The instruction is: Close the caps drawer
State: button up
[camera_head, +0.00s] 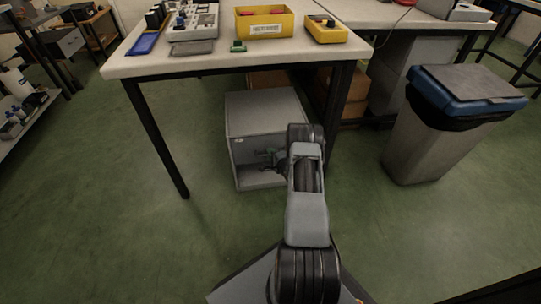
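A grey drawer cabinet (262,112) stands on the floor under the near table. Its front faces me, with a small pale label near the upper left. An upper front panel and a lower, darker recess or drawer (256,178) show on that front. My arm reaches forward from the bottom of the view and covers the right part of the front. My gripper (268,156) is a small dark shape close to the middle of the front. I cannot tell whether it touches it, nor whether its fingers are open. Which drawer holds caps is not legible.
The white table (215,62) stands above the cabinet, its black legs on either side. On it are a yellow bin (265,24), a yellow-and-black box (326,30) and a blue tray (143,44). A waste bin (425,140) with a blue rim stands right. Green floor is clear at front left.

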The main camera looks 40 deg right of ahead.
jog(key=s+r+p, duration=0.2)
jog(key=s+p, duration=0.2)
jog(key=s, duration=0.9)
jog(key=shift+s+a+r, duration=0.2)
jog(key=shift+a, duration=0.15)
